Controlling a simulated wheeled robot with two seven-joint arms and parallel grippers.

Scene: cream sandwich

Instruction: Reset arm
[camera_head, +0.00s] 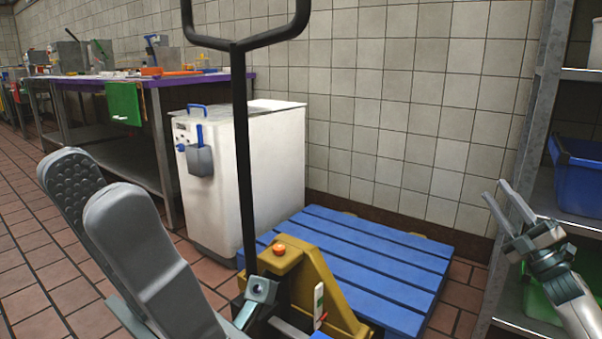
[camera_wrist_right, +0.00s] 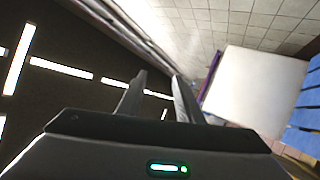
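My left gripper (camera_head: 90,188) is large and close to the camera at the lower left of the head view. Its two grey fingers stand apart, one showing a dimpled pad, with nothing seen between them. My right gripper (camera_head: 497,191) is raised at the right side of the head view, in front of the metal shelf, fingers pointing up and left. In the right wrist view its two fingers (camera_wrist_right: 160,76) are apart with an empty gap between them.
A pallet jack (camera_head: 315,290) with a tall black handle stands ahead. Beyond it lie a blue pallet (camera_head: 370,255) and a white machine (camera_head: 270,150). A metal shelf (camera_head: 515,170) with a blue bin (camera_head: 578,185) is at right. A purple-edged table (camera_head: 160,85) stands back left.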

